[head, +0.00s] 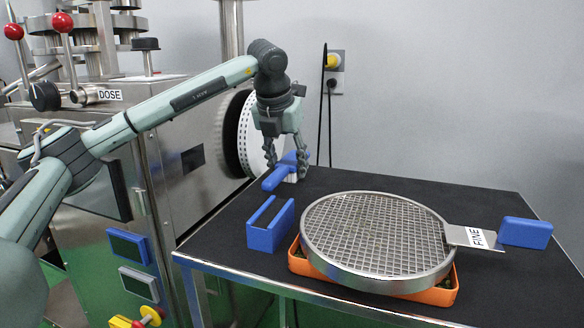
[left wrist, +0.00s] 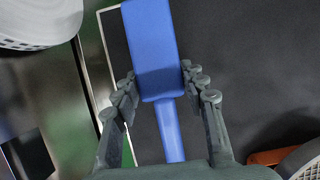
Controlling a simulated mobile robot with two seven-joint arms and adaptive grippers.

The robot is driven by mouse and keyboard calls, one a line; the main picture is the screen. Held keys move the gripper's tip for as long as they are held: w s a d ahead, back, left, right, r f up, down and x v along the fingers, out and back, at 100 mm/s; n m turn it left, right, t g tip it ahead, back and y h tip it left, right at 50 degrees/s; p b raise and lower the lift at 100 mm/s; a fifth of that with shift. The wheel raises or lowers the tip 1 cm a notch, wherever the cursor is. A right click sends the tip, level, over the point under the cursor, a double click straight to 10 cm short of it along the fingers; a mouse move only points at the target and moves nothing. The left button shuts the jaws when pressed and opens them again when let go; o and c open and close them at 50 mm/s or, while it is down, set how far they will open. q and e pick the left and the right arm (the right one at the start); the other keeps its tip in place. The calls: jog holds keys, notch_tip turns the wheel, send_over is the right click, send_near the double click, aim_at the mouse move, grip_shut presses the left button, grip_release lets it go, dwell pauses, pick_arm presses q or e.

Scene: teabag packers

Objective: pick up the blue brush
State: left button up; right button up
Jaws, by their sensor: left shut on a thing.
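The blue brush (head: 273,180) is at the back left of the black table, with a pale part under its head. My left gripper (head: 301,165) reaches down over it from above and is shut on it. In the left wrist view the brush's wide blue block (left wrist: 150,45) and narrower handle (left wrist: 170,130) lie between the two fingers of the left gripper (left wrist: 160,75). Whether the brush touches the table is hard to tell. My right gripper is not in view.
A blue slotted holder (head: 284,224) stands in front of the brush. A round mesh sieve (head: 447,262) with a FINE tag (head: 476,238) and blue grip (head: 526,232) rests over an orange tray (head: 437,297). A steel machine (head: 185,195) stands left. The table's back right is clear.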

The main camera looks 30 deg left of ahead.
aim_at(291, 160)
pick_arm(q)
jog(key=c, duration=0.3)
jog(key=shift+r, duration=0.15)
jog(key=shift+c, duration=0.2)
jog(key=shift+r, duration=0.25)
notch_tip(291, 160, up, 4)
jog(key=shift+f, duration=0.1)
jog(key=s+a+r, duration=0.6)
jog(key=s+a, duration=0.1)
jog(key=s, duration=0.2)
jog(key=shift+a+r, duration=0.2)
jog(key=shift+a, duration=0.15)
jog(key=o, duration=0.7)
jog(key=shift+w, duration=0.1)
jog(key=shift+c, duration=0.2)
jog(key=c, duration=0.7)
jog(key=shift+c, duration=0.2)
